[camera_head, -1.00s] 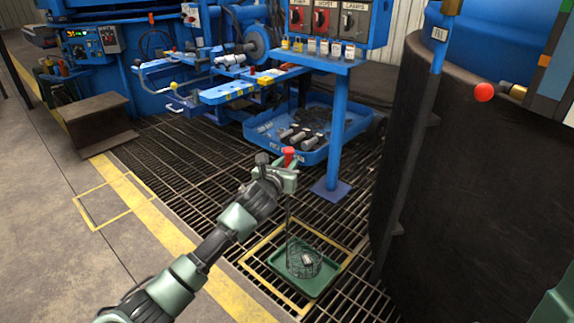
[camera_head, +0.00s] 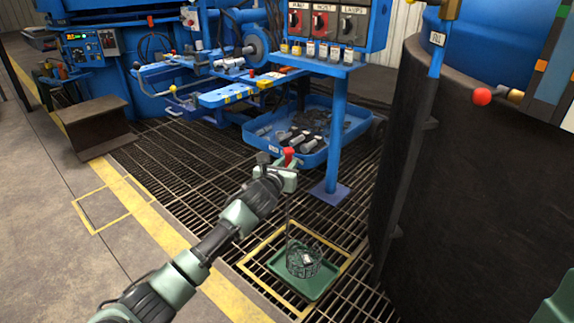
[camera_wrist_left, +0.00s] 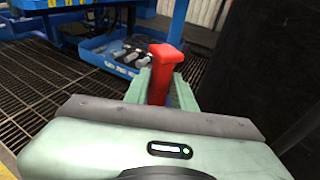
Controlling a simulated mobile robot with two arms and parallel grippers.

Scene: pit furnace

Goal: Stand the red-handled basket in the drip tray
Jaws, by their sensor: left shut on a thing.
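The wire basket (camera_head: 301,259) hangs upright below its red handle (camera_head: 289,153) on a thin stem. It shows in front of the green drip tray (camera_head: 316,286), which lies on the floor grating inside a yellow square outline. Whether the basket's base touches the tray I cannot tell. My left gripper (camera_head: 283,170) is shut on the red handle. In the left wrist view the handle (camera_wrist_left: 164,72) stands between my left fingers, and the basket itself is hidden. My right gripper does not show.
A large dark round furnace wall (camera_head: 455,180) stands right of the tray. A blue post (camera_head: 337,130) rises behind it, carrying a switch panel. A blue bin (camera_head: 310,152) of metal parts sits on the grating farther back. A brown steel beam (camera_head: 98,127) lies at left.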

